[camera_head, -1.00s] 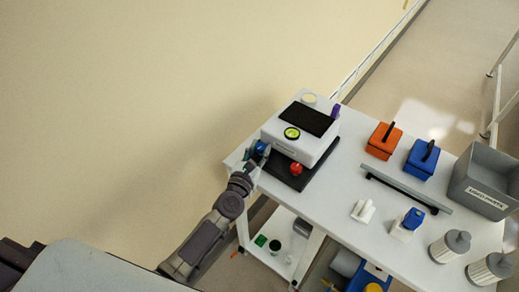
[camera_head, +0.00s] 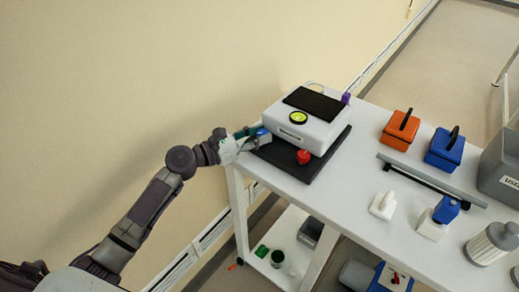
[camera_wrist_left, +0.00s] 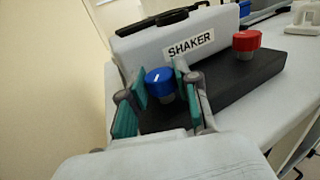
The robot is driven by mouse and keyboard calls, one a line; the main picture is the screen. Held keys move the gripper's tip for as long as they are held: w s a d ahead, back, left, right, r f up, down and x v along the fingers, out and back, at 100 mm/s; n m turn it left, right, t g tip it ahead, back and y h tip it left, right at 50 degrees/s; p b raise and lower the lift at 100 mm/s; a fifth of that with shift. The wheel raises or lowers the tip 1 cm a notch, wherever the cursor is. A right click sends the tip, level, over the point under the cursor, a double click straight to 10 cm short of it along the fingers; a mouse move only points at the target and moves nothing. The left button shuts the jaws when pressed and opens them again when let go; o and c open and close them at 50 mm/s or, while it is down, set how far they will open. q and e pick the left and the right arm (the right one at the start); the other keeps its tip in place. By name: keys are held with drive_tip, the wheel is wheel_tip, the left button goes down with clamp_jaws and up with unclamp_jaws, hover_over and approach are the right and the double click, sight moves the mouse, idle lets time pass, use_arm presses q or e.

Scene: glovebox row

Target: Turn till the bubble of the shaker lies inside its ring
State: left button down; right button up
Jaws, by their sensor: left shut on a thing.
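The white shaker (camera_head: 290,133) stands on a black base (camera_head: 322,166) at the cart's near left corner. Its round yellow-green level (camera_head: 298,118) has a dark rim; the bubble is too small to place. My left gripper (camera_head: 254,139) is at the base's left corner, shut on the blue knob (camera_head: 263,133). In the left wrist view the blue knob (camera_wrist_left: 160,81) sits between the teal finger pads, below the SHAKER label (camera_wrist_left: 191,46). A red knob (camera_head: 304,157) is on the base's front corner, clear of the gripper. My right gripper is out of view.
Orange (camera_head: 398,132) and blue (camera_head: 444,151) handled boxes, a grey bar (camera_head: 430,178) and a grey bin (camera_head: 501,162) stand to the right. A purple thing (camera_head: 346,98) is behind the shaker. The wall is close on the left.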

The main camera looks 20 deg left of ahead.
sight(258, 133)
use_arm(q)
drive_tip(key=m+g+h+b, duration=0.2)
drive_tip(key=shift+w+a+f+g, duration=0.1)
drive_tip(key=shift+a+f+g, duration=0.1)
drive_tip(key=shift+g, duration=0.1)
drive_tip(key=shift+d+r+m+g+h+b, duration=0.1)
drive_tip(key=shift+r+m+g+h+b, duration=0.05)
drive_tip(key=shift+m+g+h+b, duration=0.6)
drive_tip(key=c, duration=0.8)
unclamp_jaws()
drive_tip(key=shift+r, duration=0.15)
wheel_tip(258, 133, up, 10)
drive_tip(key=shift+f, duration=0.15)
